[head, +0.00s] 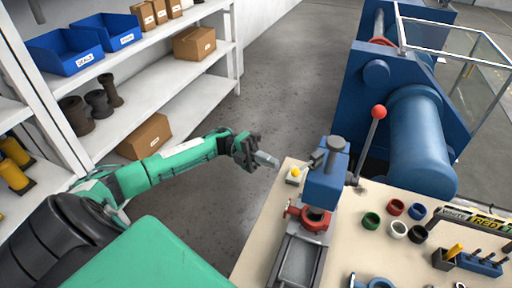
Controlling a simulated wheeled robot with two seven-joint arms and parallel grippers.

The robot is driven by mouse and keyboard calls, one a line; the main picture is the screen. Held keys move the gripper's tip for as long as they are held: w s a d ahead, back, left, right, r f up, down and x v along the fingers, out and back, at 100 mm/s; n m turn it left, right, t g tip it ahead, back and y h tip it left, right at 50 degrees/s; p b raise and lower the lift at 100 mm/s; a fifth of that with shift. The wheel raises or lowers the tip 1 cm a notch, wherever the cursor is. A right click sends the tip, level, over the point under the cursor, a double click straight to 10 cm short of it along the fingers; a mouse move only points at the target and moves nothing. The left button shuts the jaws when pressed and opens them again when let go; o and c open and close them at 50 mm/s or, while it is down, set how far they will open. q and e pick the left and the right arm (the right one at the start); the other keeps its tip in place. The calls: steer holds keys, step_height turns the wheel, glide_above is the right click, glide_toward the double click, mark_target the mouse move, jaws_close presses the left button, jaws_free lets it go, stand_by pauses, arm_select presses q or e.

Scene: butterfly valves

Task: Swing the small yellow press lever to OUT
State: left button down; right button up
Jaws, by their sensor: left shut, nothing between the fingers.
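A small yellow knob (296,171) stands on a pale little block at the far left corner of the bench, beside the blue press (325,185). I take it to be the yellow press lever; its arm and any OUT marking are too small to read. My left gripper (276,163) is shut and empty. Its fingertips are just left of the knob, at the bench edge, and appear apart from it. My right gripper is out of view.
A larger lever with a red ball (378,112) rises right of the press. A red ring-shaped part (308,217) sits at the press front. Several coloured rings, including a green one (371,219), lie on the bench (262,235). Shelves (195,95) stand at left, with open floor between.

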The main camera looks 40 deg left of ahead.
mark_target(307, 166)
arm_select(q)
steer(key=p+x, duration=0.2)
steer(key=x, duration=0.2)
steer(key=shift+f, duration=0.1)
stand_by(0.4)
